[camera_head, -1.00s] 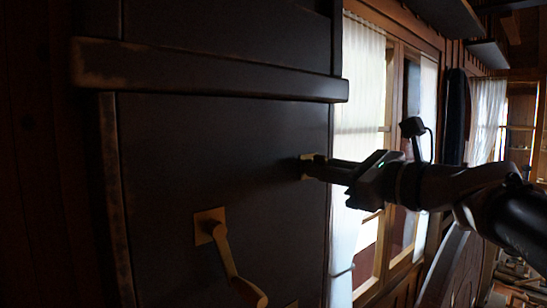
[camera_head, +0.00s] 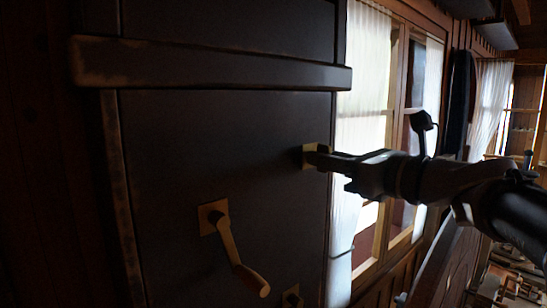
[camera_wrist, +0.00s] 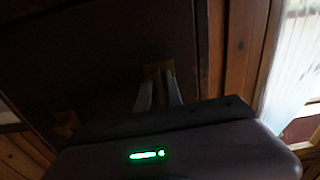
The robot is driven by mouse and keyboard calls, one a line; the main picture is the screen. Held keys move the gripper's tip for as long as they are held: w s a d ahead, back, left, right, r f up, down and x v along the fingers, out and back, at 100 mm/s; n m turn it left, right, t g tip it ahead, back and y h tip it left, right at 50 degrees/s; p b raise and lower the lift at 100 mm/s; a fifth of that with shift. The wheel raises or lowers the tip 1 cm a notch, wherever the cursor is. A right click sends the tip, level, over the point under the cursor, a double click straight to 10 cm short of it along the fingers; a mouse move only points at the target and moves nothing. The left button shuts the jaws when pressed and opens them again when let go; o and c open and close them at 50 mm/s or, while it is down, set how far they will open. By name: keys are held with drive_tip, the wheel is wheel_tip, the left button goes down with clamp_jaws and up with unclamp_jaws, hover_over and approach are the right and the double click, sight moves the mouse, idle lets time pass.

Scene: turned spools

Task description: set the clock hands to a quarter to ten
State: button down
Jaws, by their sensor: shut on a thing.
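No clock or clock hands show in either view. My gripper (camera_head: 318,157) reaches in from the right to a dark door-like panel. Its jaws are shut on a small brass fitting (camera_head: 308,150) near the panel's right edge; the fingers hide most of the gripped part. In the wrist view, my two fingers (camera_wrist: 159,84) run up to the same brass plate (camera_wrist: 156,68), with a narrow gap between them and what lies in it too dark to make out.
The dark panel (camera_head: 220,130) has a thick cross rail (camera_head: 210,68) above. A brass lever handle (camera_head: 228,243) hangs slanting down, lower left of my gripper. Another brass fitting (camera_head: 291,297) is at the bottom. A curtained window (camera_head: 364,90) stands right of the panel.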

drive_tip(key=c, duration=1.5)
unclamp_jaws()
drive_tip(key=shift+c, duration=0.2)
drive_tip(key=b+v, duration=0.4)
drive_tip(key=v, duration=1.3)
drive_tip(key=shift+s, duration=0.15)
drive_tip(key=shift+d, duration=0.1)
